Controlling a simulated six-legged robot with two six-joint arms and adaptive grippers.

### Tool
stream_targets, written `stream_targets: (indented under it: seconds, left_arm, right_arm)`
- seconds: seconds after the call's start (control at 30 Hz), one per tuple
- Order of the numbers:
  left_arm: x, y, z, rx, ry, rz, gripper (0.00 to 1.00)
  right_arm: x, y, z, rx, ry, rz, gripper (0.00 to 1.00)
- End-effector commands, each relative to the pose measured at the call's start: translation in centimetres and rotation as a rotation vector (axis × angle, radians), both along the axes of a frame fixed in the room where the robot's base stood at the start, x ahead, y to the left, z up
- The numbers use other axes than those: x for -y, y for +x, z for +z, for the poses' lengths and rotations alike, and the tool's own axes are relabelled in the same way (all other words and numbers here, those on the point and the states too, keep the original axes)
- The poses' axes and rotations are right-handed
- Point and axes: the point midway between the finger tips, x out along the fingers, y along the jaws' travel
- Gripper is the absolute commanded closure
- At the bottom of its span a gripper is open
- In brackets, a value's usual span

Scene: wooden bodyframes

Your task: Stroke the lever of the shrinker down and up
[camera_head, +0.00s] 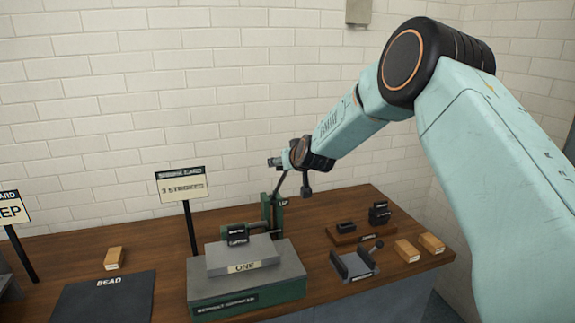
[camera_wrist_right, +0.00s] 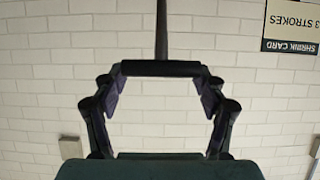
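The shrinker (camera_head: 210,293) is a green and grey bench machine on the wooden bench, with a green post (camera_head: 268,215) at its back. Its dark lever (camera_head: 277,190) rises from the post, leaning slightly right, to my right gripper (camera_head: 288,175). In the right wrist view the lever's rod (camera_wrist_right: 161,30) meets a dark crossbar (camera_wrist_right: 160,68). The crossbar spans the gap between my right fingertips (camera_wrist_right: 160,82). The fingers are wide apart; whether they touch the bar's ends is unclear. My left gripper is out of view.
A "3 STROKES" card (camera_head: 181,185) stands left of the shrinker. A grey block (camera_head: 228,254) marked "ONE" lies on it. A dark "BEAD" mat (camera_head: 103,299) lies left. Small tools (camera_head: 355,266) and wooden blocks (camera_head: 431,243) sit right. A brick wall (camera_head: 90,100) stands behind.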

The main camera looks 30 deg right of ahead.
Motion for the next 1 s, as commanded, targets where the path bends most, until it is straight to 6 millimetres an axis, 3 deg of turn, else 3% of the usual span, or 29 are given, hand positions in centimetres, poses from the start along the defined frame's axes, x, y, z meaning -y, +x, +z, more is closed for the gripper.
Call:
stream_targets:
  seconds: [0.17, 0.57, 1.0]
  left_arm:
    - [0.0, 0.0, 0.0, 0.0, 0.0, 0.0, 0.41]
    - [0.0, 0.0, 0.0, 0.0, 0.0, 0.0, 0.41]
    - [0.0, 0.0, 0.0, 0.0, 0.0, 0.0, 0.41]
  right_arm:
    - [-0.1, -0.1, -0.5, -0.01, 0.002, 0.001, 0.11]
    - [-0.2, -0.4, -0.5, -0.014, 0.006, 0.002, 0.11]
    - [-1.4, -5.7, 2.4, -0.011, 0.008, 0.002, 0.11]
